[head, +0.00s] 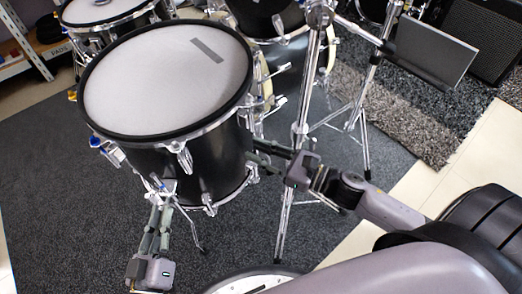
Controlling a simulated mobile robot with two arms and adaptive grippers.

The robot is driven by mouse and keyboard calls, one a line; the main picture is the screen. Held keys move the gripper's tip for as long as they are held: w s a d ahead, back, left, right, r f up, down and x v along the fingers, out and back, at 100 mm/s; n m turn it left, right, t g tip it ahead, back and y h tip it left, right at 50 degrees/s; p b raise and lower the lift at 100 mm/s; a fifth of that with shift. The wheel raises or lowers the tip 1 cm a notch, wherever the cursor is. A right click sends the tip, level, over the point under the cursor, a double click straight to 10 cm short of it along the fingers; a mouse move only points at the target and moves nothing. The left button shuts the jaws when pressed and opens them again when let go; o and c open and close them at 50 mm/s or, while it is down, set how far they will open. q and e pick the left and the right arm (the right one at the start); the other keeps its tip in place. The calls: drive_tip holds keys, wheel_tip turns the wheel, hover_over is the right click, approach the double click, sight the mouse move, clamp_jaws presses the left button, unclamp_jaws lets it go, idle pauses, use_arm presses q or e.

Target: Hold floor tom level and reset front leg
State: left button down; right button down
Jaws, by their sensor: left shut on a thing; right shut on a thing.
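My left gripper (160,197) reaches up from below and is shut at the front leg near the bracket; the exact contact is small. My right gripper (256,157) comes from the right and is shut at the tom's lower right side; its fingertips are partly hidden there.
A chrome cymbal stand (300,110) rises right of the tom, close to my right gripper. More drums stand behind. A round white-topped object (255,284) is at the bottom edge. Dark carpet (60,180) is clear at left.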

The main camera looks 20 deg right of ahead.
use_arm(q)
drive_tip(key=n, duration=1)
drive_tip(key=shift+d+n, duration=0.1)
drive_tip(key=shift+n, duration=0.2)
drive_tip(key=c, duration=1.7)
unclamp_jaws()
drive_tip(key=v, duration=1.6)
